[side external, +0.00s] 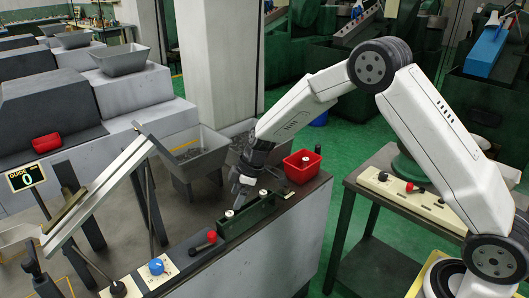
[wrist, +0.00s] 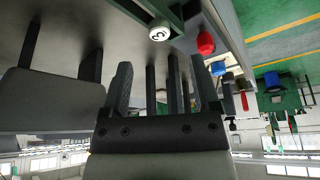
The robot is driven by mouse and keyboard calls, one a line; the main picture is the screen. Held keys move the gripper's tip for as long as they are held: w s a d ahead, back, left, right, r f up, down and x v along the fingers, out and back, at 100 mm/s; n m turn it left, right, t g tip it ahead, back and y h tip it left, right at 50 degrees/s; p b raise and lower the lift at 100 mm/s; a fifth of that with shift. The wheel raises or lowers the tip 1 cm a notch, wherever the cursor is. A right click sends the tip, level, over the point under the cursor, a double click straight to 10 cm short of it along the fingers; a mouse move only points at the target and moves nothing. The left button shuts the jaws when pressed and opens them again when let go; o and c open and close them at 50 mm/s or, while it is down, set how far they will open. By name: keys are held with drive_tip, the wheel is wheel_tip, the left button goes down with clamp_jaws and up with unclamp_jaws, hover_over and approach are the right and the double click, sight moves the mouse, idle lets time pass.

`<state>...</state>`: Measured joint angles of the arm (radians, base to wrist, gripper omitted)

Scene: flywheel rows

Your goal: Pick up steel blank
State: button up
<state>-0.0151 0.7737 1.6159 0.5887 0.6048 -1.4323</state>
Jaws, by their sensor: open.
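Small silvery blanks show in the side external view: one (side external: 229,214) at the near end of a green fixture (side external: 247,222), one (side external: 263,193) at its far end, and one (side external: 305,159) in a red bin (side external: 303,169). My gripper (side external: 240,192) points down just above the fixture, close to the near blank. In the wrist view, my gripper (wrist: 162,80) has its two dark fingers apart with nothing seen between them. A pale round piece with a dark mark (wrist: 159,33) lies beyond the fingertips, by a green edge. I cannot tell which blank it is.
A red knob (side external: 212,237) and a blue knob (side external: 156,266) stand on the bench left of the fixture. A sloping metal chute (side external: 100,188) and a counter display reading 0 (side external: 26,177) are at the left. A grey hopper (side external: 190,150) stands behind the bench.

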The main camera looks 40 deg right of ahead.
sight(229, 213)
drive_tip(key=shift+f, duration=0.25)
drive_tip(key=shift+a+f, duration=0.1)
drive_tip(key=shift+x, duration=2.5)
clamp_jaws()
drive_tip(key=shift+r, duration=0.2)
